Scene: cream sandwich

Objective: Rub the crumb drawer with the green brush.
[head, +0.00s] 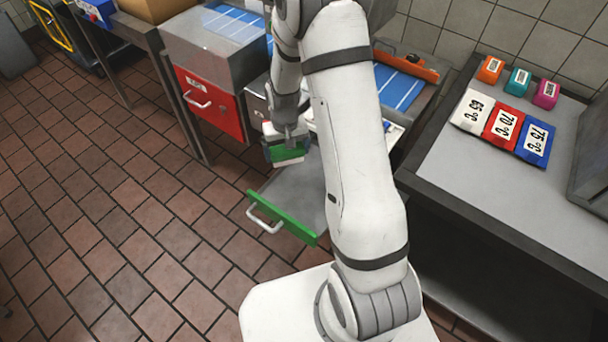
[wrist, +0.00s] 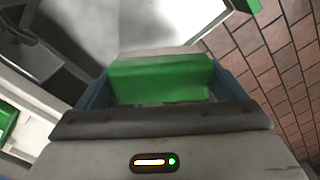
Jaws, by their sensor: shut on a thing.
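The crumb drawer is pulled out, with a green front (head: 283,208), a white handle and a bare grey floor (head: 300,185). My gripper (head: 286,143) is over the inner left part of the drawer and shut on the green brush (head: 290,154). In the wrist view the brush (wrist: 160,80) sits between the blue fingers, with a pale strip along its far edge. The grey drawer floor shows beyond it, and a bit of the green front is at the top right. I cannot tell whether the brush touches the floor.
A shut red-fronted drawer (head: 208,103) is left of the open one. A grey counter (head: 480,170) at right holds labelled packets (head: 504,121) and small coloured blocks (head: 519,80). An orange tool (head: 407,66) lies behind my arm. Tiled floor is clear at left.

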